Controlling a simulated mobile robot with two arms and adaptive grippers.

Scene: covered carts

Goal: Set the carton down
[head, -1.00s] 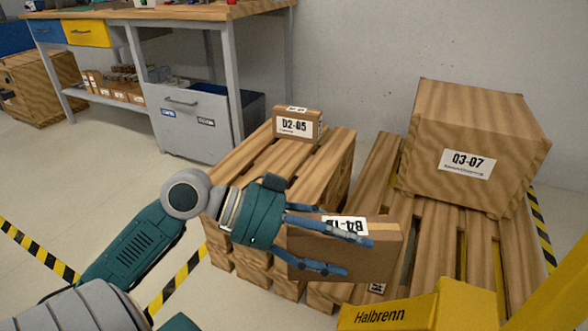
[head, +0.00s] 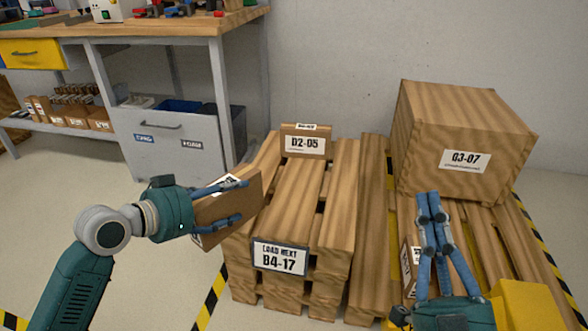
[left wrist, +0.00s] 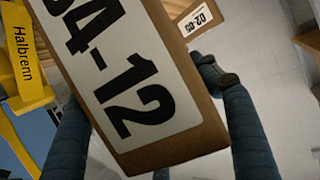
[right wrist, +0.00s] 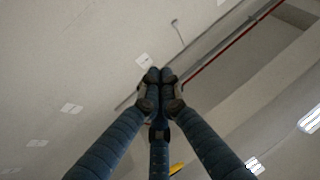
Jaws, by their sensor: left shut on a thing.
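My left gripper (head: 242,200) is shut on a brown carton (head: 230,204), held tilted at the left side of the middle pallet. In the left wrist view this carton (left wrist: 185,150) fills the centre and its label reads B4-12. The slatted middle pallet (head: 283,205) carries a sign (head: 280,257) reading LOAD NEXT B4-17. A small carton (head: 303,143) labelled D2-05 stands at its far end; its label also shows in the left wrist view. My right gripper (head: 430,196) is shut and empty, its fingertips together in the right wrist view (right wrist: 158,77).
A large box (head: 460,130) labelled Q3-07 stands on the right pallet. Another carton (head: 408,270) is partly hidden behind my right gripper. A workbench (head: 150,30) stands at the back left. The middle pallet's near slats are bare.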

